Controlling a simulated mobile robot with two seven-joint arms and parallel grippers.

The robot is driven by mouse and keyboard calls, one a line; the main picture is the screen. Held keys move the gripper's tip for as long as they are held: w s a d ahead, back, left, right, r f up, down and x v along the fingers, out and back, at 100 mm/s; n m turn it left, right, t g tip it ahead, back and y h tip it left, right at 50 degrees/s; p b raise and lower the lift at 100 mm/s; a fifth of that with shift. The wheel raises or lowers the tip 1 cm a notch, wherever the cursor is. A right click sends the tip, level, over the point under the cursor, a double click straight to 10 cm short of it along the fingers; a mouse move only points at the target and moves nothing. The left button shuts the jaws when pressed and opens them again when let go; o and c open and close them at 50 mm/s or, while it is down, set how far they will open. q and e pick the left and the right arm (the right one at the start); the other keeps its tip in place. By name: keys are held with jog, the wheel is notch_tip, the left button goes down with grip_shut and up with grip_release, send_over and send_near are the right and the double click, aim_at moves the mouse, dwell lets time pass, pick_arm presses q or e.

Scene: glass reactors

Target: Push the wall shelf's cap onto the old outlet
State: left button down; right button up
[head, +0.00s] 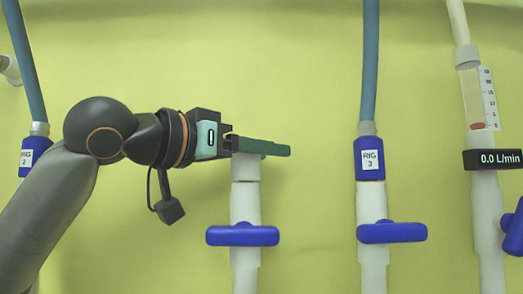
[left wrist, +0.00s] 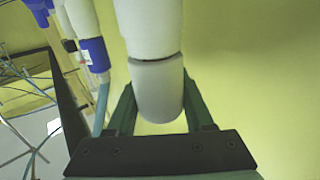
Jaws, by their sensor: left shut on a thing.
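My left gripper (head: 262,147) comes in from the left and is shut on a plain white cap (head: 245,168). The cap sits in line over the top of the white outlet pipe (head: 245,207), which has a blue valve handle (head: 242,236) set crosswise. In the left wrist view the green fingers (left wrist: 158,100) flank the cap (left wrist: 158,82), and the pipe (left wrist: 148,25) meets it at a thin dark seam. I cannot tell how deep the cap is seated. My right gripper is not in view.
To the right stands a white pipe with a blue RIG 3 connector (head: 370,158), a hose and a blue handle (head: 392,232). Farther right, a flow meter display (head: 492,159) reads 0.0 L/min. A RIG 2 connector (head: 33,155) hangs at the left, behind my arm.

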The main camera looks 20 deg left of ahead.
pick_arm(q)
jog(key=shift+c, duration=1)
grip_release()
jog(key=b+v, duration=0.2)
jog(key=v, duration=1)
jog(key=shift+s, duration=0.3)
jog(key=shift+f, duration=0.1)
